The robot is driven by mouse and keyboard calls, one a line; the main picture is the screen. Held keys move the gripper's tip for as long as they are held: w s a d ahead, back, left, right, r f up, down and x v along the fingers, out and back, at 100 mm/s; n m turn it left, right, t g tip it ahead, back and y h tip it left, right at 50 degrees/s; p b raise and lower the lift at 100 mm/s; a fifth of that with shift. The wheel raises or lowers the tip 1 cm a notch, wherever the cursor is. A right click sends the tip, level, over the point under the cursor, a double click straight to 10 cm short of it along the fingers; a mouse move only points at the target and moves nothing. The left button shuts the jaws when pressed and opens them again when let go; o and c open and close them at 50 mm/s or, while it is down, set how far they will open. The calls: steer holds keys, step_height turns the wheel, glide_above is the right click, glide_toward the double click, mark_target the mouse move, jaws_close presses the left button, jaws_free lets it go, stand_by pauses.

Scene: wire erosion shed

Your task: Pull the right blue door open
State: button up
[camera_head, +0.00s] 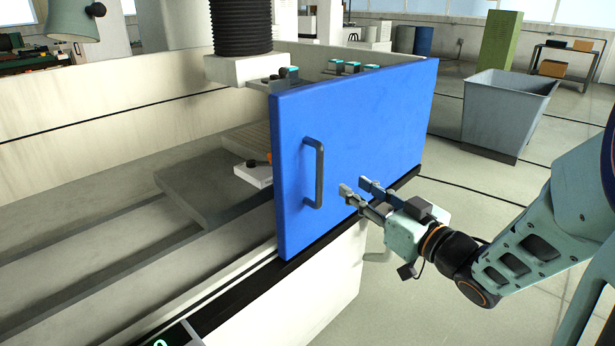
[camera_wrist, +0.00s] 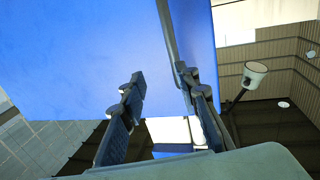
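One blue door (camera_head: 365,140) stands upright along the front of the machine in the head view, with open space to its left. It fills much of the wrist view (camera_wrist: 90,60). Its dark vertical handle (camera_head: 314,172) is near the door's left edge. In the wrist view a dark bar, apparently this handle (camera_wrist: 167,25), runs down to the right finger. My gripper (camera_head: 355,187) is open in front of the door, to the right of the handle in the head view. The fingers (camera_wrist: 160,82) hold nothing between them; whether the right one touches the bar I cannot tell.
A dark rail (camera_head: 268,285) runs along the machine's front edge below the door. Inside are a grey table block (camera_head: 195,185) and a black bellows column (camera_head: 241,25). A grey bin (camera_head: 505,110) stands behind at the right. The floor in front (camera_head: 400,310) is clear.

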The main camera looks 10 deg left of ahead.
mark_target(322, 174)
steer(key=shift+y, duration=0.4)
steer(key=x, duration=0.3)
steer(key=s+a+b+x, duration=0.1)
steer(key=x, duration=0.7)
steer(key=shift+s+a+f, duration=0.2)
steer(key=shift+a, duration=0.05)
steer(key=shift+c, duration=0.6)
jaws_close()
